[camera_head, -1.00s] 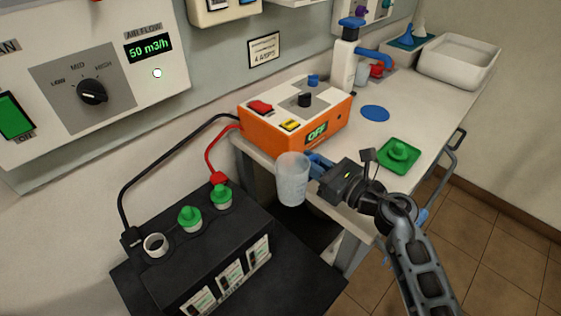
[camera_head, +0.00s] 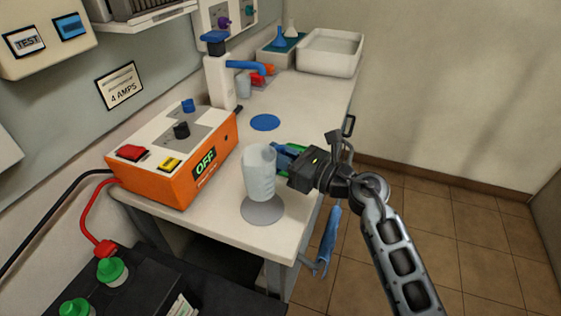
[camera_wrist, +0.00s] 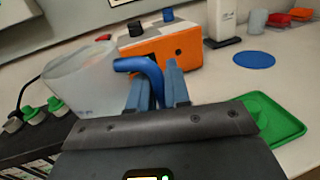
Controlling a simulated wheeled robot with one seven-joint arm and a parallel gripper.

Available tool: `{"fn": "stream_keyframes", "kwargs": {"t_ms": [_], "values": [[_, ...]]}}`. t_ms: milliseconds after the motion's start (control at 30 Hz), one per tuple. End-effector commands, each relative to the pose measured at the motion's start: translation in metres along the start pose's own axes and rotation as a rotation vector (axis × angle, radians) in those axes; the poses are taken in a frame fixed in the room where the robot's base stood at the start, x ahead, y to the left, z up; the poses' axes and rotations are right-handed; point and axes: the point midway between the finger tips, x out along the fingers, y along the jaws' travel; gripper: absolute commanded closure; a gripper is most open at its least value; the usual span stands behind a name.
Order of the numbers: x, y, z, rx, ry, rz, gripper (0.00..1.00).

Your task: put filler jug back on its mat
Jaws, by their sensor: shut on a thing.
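The filler jug (camera_head: 259,172) is a translucent cup with a blue handle, held upright over the near part of the white bench. My gripper (camera_head: 284,158) is shut on its handle from the right. In the wrist view the handle (camera_wrist: 140,65) runs between the fingers, and the jug body (camera_wrist: 82,80) is at the left. A round blue mat (camera_head: 265,122) lies bare on the bench, beyond the jug. A round grey patch (camera_head: 262,212) shows directly below the jug; I cannot tell whether it is a shadow or another mat.
An orange charger box (camera_head: 172,165) reading OFF stands left of the jug. A white dispenser (camera_head: 221,80) with a blue spout stands behind the blue mat. A green tray (camera_wrist: 268,120) is right of my gripper. A black battery with green caps (camera_head: 112,272) is at the lower left.

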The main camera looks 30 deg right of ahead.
Motion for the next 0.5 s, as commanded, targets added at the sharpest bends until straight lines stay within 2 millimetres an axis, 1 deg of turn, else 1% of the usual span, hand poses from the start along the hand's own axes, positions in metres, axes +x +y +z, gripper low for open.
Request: {"fn": "stream_keyframes", "kwargs": {"t_ms": [300,500], "values": [[0.006,-0.003,0.013,-0.01,0.011,0.036,1.0],[0.007,-0.003,0.01,-0.01,0.014,0.041,1.0]]}}
